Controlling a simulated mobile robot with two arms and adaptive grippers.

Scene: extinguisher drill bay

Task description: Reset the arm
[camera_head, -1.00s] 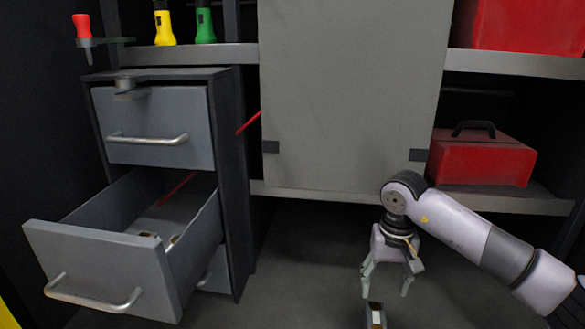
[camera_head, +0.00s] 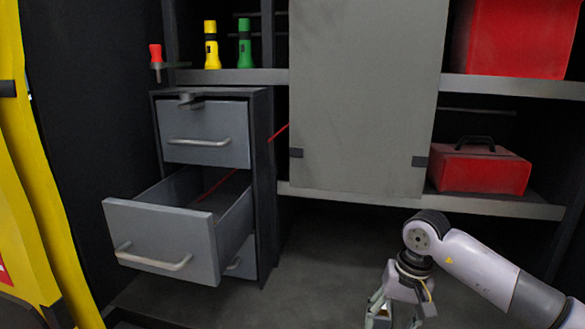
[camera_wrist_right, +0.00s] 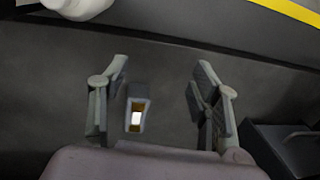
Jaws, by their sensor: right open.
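My right gripper (camera_head: 392,318) is low at the bottom of the head view, pointing down, its tips cut off by the lower edge. In the right wrist view my right gripper (camera_wrist_right: 162,95) is open, with nothing pinched between its fingers. A small dark block with a yellow and white face (camera_wrist_right: 136,112) shows between the fingers, closer to the left one. Part of it also shows by the gripper in the head view (camera_head: 383,311). I cannot tell its exact distance from the fingers. My left gripper is not in view.
A grey cabinet has its middle drawer (camera_head: 160,238) pulled open and its top drawer (camera_head: 207,134) shut. A grey panel (camera_head: 365,95) hangs before the shelves. A red toolbox (camera_head: 479,168) sits on the right shelf; yellow (camera_head: 211,45) and green (camera_head: 245,45) flashlights stand left. Dark floor is clear mid-view.

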